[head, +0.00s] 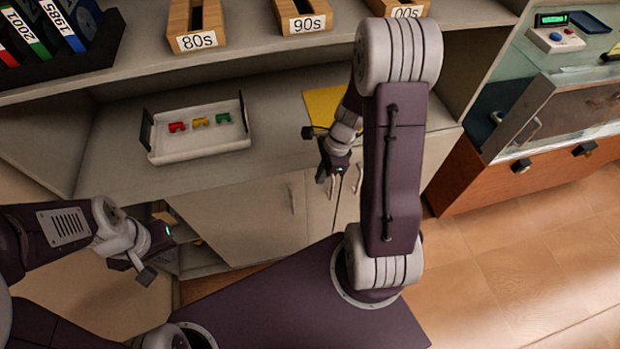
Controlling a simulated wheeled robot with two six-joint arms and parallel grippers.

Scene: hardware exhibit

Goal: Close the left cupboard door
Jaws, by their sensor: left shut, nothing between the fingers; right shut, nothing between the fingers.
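The cupboard under the counter has an open bay (190,245) at its left, with shelf edges and small items partly visible inside. A pale beige panel (85,300) left of this bay looks like the left cupboard door swung outward; my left arm covers much of it, and its handle is not visible. My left gripper (136,268) is shut and empty, in front of the panel and the bay; I cannot tell whether it touches the panel. My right gripper (328,182) is shut and empty, in front of the cupboard's right part, near the door handles.
A closed cupboard door (245,220) stands right of the bay. On the counter are a white tray (200,148) with coloured pieces and a yellow sheet (322,105). Wooden holders (195,38) line the upper shelf. An orange-brown cabinet (470,185) stands right; floor (520,260) there is clear.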

